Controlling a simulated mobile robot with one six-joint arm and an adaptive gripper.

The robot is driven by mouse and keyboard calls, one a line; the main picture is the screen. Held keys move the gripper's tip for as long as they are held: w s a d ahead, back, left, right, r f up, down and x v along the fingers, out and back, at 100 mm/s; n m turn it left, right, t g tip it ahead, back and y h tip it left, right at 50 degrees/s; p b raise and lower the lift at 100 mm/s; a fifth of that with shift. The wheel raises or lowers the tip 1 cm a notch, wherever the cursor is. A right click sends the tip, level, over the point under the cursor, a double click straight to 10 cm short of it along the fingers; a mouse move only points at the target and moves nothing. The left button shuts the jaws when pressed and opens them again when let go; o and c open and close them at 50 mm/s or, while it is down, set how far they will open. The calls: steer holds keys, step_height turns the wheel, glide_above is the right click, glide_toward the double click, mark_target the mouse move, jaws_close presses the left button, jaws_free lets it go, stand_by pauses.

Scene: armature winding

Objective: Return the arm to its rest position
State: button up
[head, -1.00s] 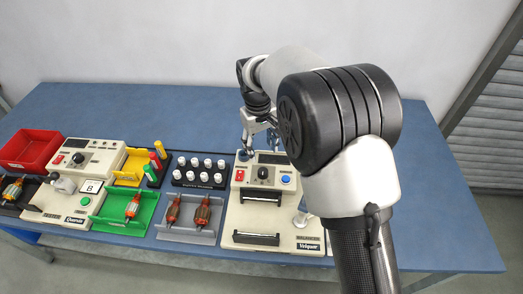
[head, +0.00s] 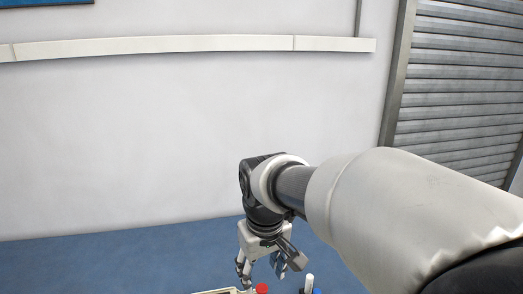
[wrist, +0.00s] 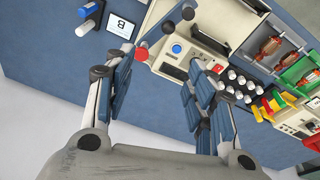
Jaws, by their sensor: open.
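My gripper (head: 262,268) hangs fingers down over the blue bench in the head view, near its lower edge. In the wrist view my gripper (wrist: 158,88) is open, with a wide gap between its blue-padded fingers and nothing held. A cream machine (wrist: 172,68) with a blue button (wrist: 177,49) and a red button (wrist: 141,54) lies below, beyond the fingertips. My arm reaches in from the right of the head view and hides part of the bench.
The wrist view shows a black rack of white bobbins (wrist: 240,85), grey and green holders (wrist: 285,78) with orange-brown armatures, and a sign marked B (wrist: 122,26). The blue bench (head: 120,262) is bare at left in the head view. The wall (head: 150,140) stands behind it.

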steer(key=s+d+m+t, duration=0.1)
steer(key=s+d+m, duration=0.1)
steer(key=s+d, duration=0.5)
steer(key=s+d+m+t, duration=0.1)
steer(key=s+d+m, duration=0.2)
steer(key=s+d, duration=0.4)
steer(key=s, duration=0.6)
steer(key=shift+r, duration=0.35)
steer(key=shift+s, duration=0.1)
